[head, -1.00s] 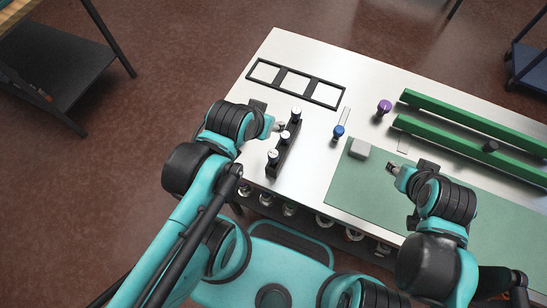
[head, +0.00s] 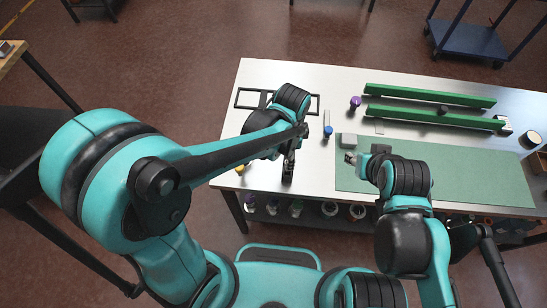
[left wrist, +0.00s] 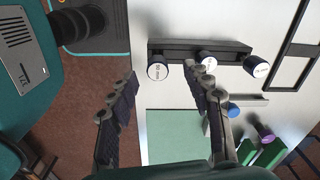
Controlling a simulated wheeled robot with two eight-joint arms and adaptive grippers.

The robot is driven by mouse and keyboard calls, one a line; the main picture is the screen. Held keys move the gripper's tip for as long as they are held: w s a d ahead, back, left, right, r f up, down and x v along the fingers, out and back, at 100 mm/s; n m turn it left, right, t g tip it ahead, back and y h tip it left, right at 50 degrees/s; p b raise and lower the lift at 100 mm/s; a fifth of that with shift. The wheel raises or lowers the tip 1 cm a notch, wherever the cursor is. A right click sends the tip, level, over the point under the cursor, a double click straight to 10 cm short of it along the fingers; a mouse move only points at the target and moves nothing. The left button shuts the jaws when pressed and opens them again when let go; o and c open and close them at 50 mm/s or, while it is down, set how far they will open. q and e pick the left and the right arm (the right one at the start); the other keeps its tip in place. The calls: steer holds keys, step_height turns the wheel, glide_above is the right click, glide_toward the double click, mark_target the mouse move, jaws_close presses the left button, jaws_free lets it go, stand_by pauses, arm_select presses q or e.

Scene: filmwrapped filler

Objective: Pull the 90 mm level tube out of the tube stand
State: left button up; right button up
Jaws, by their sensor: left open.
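The black tube stand (left wrist: 225,46) shows at the top of the left wrist view. It carries three white-topped caps: a left one (left wrist: 157,71), a middle one (left wrist: 205,58) and a right one (left wrist: 256,66). Their printing is too small to read surely. My left gripper (left wrist: 161,83) is open and empty, its fingertips either side of the left cap in the picture; contact cannot be told. The right finger partly covers the middle cap. In the head view my left arm hides the stand. My right gripper (head: 351,158) is over the green mat's left part; its jaws are unclear.
A grey block (head: 349,140) sits beside my right gripper. A blue-topped piece (head: 328,131), a purple-topped piece (head: 355,101) and green beams (head: 430,94) stand further back. A yellow piece (head: 239,168) is at the front left. The green mat (head: 470,170) is mostly clear.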

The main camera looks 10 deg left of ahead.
arm_select(q)
steer(key=shift+s+d+f+m, duration=0.15)
steer(key=shift+d+f+m, duration=0.05)
steer(key=shift+m, duration=0.1)
steer(key=shift+f, duration=0.35)
step_height(320, 180, down, 7)
steer(key=shift+f+b, duration=0.1)
steer(key=shift+b, duration=0.9)
jaws_close()
